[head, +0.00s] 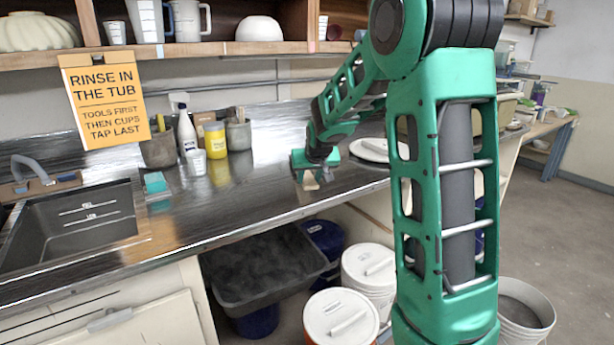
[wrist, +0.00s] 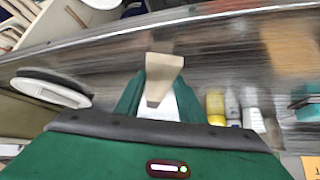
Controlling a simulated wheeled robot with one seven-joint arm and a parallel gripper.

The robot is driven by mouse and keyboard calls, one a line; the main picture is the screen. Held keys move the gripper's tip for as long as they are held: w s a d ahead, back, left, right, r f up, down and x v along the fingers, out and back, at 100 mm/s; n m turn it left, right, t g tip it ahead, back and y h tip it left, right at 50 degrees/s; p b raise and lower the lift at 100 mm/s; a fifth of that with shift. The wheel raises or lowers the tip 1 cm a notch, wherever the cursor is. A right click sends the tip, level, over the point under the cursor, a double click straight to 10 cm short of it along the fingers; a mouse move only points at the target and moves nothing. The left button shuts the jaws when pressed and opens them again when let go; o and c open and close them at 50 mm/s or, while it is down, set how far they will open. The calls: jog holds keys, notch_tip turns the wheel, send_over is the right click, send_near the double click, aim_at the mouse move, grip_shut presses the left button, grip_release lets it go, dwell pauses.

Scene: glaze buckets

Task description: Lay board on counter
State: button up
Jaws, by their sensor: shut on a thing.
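My gripper (head: 313,168) is low over the middle of the metal counter (head: 262,192), and its green fingers also show in the wrist view. It is shut on a small beige board (wrist: 163,70), which sticks out past the fingertips. In the head view only a short end of the board (head: 310,184) shows below the gripper. The rest is hidden by the fingers. I cannot tell whether the board touches the counter.
A white round lid or plate (head: 372,150) lies on the counter, partly behind my arm. A yellow jar (head: 215,140), spray bottle (head: 187,132) and tool pots stand at the back. The sink (head: 75,225) is at left. Lidded buckets (head: 340,318) stand below.

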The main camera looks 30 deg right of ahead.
jog(key=o, duration=1.5)
jog(key=shift+s+a+r, duration=0.2)
jog(key=shift+s+r, duration=0.4)
jog(key=shift+r, duration=1)
jog(key=shift+s+a+r, duration=0.2)
jog(key=shift+s+r, duration=0.4)
jog(key=shift+r, duration=1)
jog(key=shift+s+a+r, duration=0.2)
jog(key=shift+s+r, duration=0.4)
jog(key=shift+r, duration=1)
jog(key=s+a+f+g+y, duration=0.1)
jog(key=s+f+g, duration=0.1)
jog(key=s, duration=1.1)
jog(key=s+a+f+m+g+y, duration=0.1)
jog(key=s+f, duration=0.4)
jog(key=s, duration=0.9)
jog(key=s+a+f+m+g+y, duration=0.1)
jog(key=s+a+f+g, duration=0.2)
jog(key=s, duration=1.1)
jog(key=shift+s+f+g, duration=0.1)
jog(key=shift+f+g, duration=0.55)
jog(key=shift+g, duration=0.05)
